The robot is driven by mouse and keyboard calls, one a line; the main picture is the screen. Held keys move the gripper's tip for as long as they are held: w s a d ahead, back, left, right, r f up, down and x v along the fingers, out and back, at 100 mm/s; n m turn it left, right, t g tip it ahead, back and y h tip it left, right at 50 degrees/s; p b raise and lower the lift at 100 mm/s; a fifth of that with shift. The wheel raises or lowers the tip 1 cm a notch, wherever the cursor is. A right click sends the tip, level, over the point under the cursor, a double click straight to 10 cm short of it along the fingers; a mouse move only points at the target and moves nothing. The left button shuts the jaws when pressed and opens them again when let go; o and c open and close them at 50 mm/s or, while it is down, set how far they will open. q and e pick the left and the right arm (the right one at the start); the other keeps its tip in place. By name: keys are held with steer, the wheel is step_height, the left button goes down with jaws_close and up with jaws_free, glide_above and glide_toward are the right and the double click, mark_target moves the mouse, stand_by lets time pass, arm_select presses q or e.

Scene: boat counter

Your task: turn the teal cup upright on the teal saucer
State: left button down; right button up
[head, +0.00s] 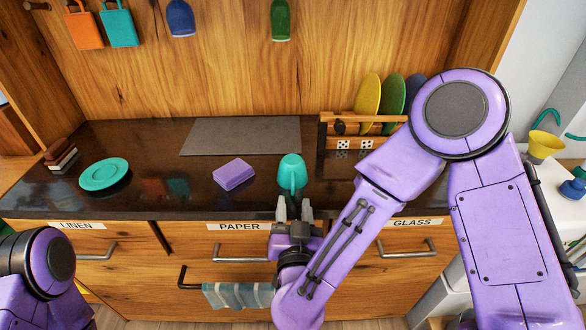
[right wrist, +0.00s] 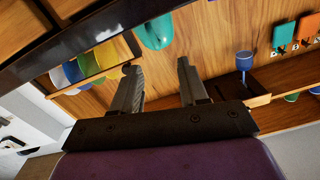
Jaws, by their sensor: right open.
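The teal cup (head: 292,170) stands on the dark counter near its front edge, right of the middle. Its rounded closed end appears to face up, so it looks upside down, with its handle toward me. The teal saucer (head: 103,173) lies flat and empty at the counter's left. My right gripper (head: 293,208) is open just in front of the cup, its fingers pointing at it. In the right wrist view the cup (right wrist: 157,30) is beyond the open fingertips (right wrist: 158,68), with nothing between them. My left gripper is out of view.
A purple sponge-like block (head: 234,174) lies left of the cup. A grey mat (head: 241,136) lies behind. A wooden rack with colored plates (head: 368,103) stands at back right. Small stacked items (head: 61,155) sit at far left. The counter between saucer and block is clear.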

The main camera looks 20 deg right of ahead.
mark_target(294, 186)
steer(key=p+x, duration=0.2)
steer(key=x, duration=0.3)
steer(key=shift+w+d+f, duration=0.1)
steer(key=shift+d, duration=0.05)
steer(key=shift+w+d+f, duration=0.15)
steer(key=shift+w+d, duration=0.05)
steer(key=shift+w, duration=0.2)
steer(key=shift+s+a, duration=0.1)
steer(key=shift+c, duration=1.2)
jaws_close()
